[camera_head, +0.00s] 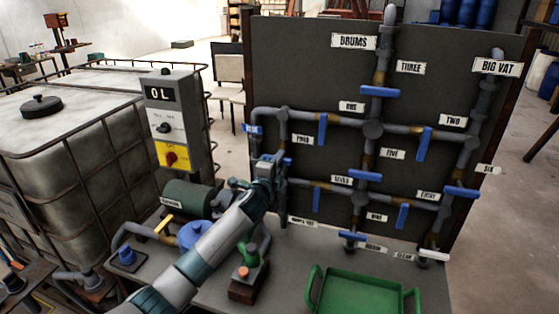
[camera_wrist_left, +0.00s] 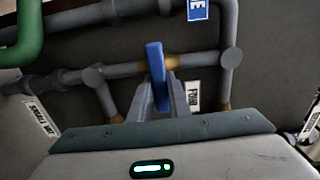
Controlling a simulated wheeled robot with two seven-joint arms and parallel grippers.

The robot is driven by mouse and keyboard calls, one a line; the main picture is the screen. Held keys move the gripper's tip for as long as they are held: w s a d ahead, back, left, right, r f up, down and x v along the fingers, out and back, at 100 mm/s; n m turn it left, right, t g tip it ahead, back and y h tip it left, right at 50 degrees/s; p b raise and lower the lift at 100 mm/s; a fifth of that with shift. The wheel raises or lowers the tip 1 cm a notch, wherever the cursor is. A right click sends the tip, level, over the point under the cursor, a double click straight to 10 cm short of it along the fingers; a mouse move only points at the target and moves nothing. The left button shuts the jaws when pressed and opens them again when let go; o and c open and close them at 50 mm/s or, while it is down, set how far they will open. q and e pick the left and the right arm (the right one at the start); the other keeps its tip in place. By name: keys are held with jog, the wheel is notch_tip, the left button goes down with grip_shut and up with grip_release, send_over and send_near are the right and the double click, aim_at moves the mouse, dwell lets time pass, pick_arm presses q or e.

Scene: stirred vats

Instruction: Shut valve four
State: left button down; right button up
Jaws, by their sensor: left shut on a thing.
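Valve four has a blue lever handle (camera_wrist_left: 154,62) on a grey pipe beside the label FOUR (camera_wrist_left: 193,95). The label also shows in the head view (camera_head: 302,140), on the left part of the dark pipe panel. My left gripper (camera_head: 275,160) is at this handle, with a finger on each side of it and shut on it. In the left wrist view the gripper (camera_wrist_left: 161,88) grips the handle's near part. The handle lies across its pipe. In the head view the gripper hides most of it. My right gripper is not in view.
The panel (camera_head: 345,75) carries several other blue handles, including those by THREE (camera_head: 380,92), ONE (camera_head: 322,128) and FIVE (camera_head: 365,175). A green pump (camera_head: 188,198), a green tray (camera_head: 360,293) and a control box (camera_head: 172,120) reading 0 L stand near my left arm.

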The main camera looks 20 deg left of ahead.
pick_arm(q)
jog(key=shift+f, duration=0.1)
dwell(0.3)
jog(key=c, duration=1.7)
grip_release()
jog(key=shift+o, duration=0.2)
jog(key=shift+s, duration=0.15)
jog(key=s+b, duration=0.4)
jog(key=s, duration=1.3)
jog(key=shift+a, duration=0.3)
jog(key=shift+s, duration=0.1)
